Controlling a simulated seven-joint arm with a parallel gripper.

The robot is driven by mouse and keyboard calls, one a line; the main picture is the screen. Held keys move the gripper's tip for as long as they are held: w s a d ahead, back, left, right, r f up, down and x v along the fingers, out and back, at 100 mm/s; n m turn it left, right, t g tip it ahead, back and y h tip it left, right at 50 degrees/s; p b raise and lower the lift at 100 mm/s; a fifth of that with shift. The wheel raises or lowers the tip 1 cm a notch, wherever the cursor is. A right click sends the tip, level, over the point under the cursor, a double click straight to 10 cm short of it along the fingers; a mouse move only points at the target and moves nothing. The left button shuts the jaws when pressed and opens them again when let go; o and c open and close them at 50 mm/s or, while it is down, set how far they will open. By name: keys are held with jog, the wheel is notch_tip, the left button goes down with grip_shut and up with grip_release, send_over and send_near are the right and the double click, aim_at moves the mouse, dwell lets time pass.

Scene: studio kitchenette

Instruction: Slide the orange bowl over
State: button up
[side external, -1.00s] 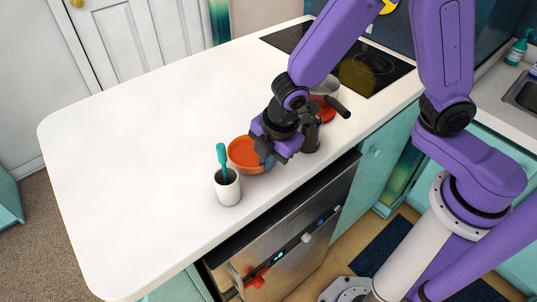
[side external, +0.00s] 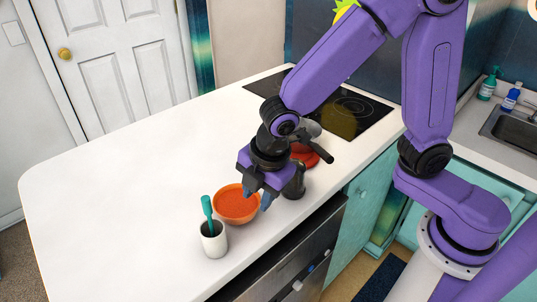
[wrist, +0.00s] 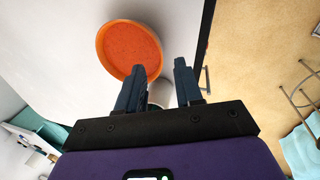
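The orange bowl (side external: 236,207) stands upright on the white counter, with an orange-red inside. In the wrist view it (wrist: 130,48) lies beyond the fingertips, up and to the left. My gripper (side external: 257,200) points down at the bowl's right side, its fingers apart with nothing held between them. In the wrist view the left finger of my gripper (wrist: 160,76) overlaps the bowl's near rim. I cannot tell whether it touches the bowl.
A white cup (side external: 214,246) holding a teal-handled utensil (side external: 207,207) stands close to the bowl, toward the front. A dark cylindrical object (side external: 295,184) stands right of my gripper. A cooktop (side external: 352,112) lies behind. The counter (side external: 120,190) is clear on the left.

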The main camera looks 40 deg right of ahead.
jog(key=v, duration=1.2)
jog(key=s+d+f+m+g, duration=0.1)
jog(key=s+d+f+m, duration=0.2)
jog(key=s+d, duration=0.4)
jog(key=s+d+f+m+g, duration=0.1)
jog(key=s+d+f+m, duration=0.2)
jog(key=s+d, duration=0.4)
jog(key=d+m, duration=0.1)
jog(key=d, duration=0.2)
jog(key=shift+s+f, duration=0.3)
jog(key=shift+f, duration=0.1)
